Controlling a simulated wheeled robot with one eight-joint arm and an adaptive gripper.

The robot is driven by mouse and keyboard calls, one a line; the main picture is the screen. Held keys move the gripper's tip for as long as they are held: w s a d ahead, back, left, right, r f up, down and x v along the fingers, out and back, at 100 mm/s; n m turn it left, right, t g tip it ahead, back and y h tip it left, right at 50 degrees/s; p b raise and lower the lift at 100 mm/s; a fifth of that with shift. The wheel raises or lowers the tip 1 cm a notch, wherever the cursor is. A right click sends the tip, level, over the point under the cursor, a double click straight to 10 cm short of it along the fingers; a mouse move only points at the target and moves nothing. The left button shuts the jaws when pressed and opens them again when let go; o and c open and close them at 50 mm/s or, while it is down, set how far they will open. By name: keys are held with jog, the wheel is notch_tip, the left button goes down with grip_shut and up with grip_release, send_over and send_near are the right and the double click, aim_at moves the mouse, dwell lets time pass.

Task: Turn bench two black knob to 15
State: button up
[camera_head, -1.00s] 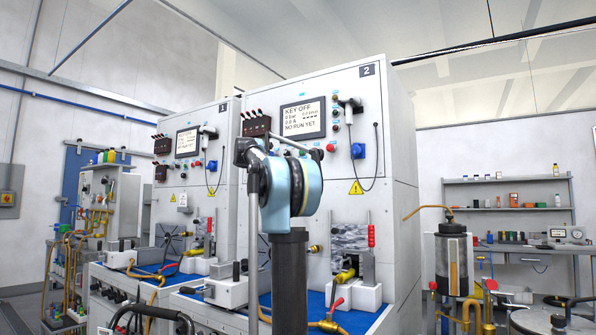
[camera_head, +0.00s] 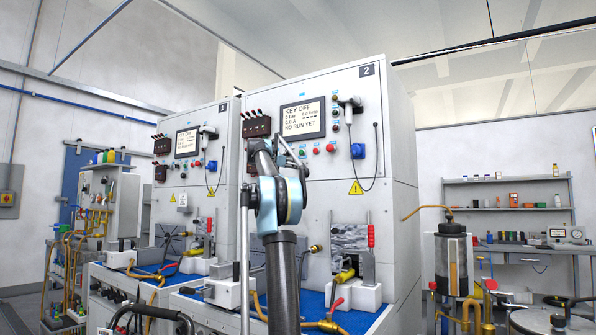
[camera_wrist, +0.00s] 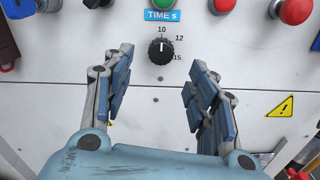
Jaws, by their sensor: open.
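The black knob (camera_wrist: 160,50) is on the white panel in the wrist view, under a blue "TIME s" label (camera_wrist: 162,16). The marks 10, 12 and 15 run from its top round to its lower right. Its white pointer line points up, at about 10. My gripper (camera_wrist: 160,66) is open and empty, with one finger left and one right of the knob, apart from it. In the head view my arm reaches toward the bench two cabinet (camera_head: 345,85), marked "2". I cannot make out the knob there.
A green button (camera_wrist: 163,5) and a red button (camera_wrist: 295,10) sit above the knob. A handheld device with a hanging cable (camera_head: 376,150) is at the panel's right. The panel below the knob is mostly bare.

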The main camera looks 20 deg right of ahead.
jog(key=x, duration=0.8)
jog(key=shift+w+d, duration=0.15)
jog(key=shift+d, duration=0.1)
jog(key=c, duration=1.1)
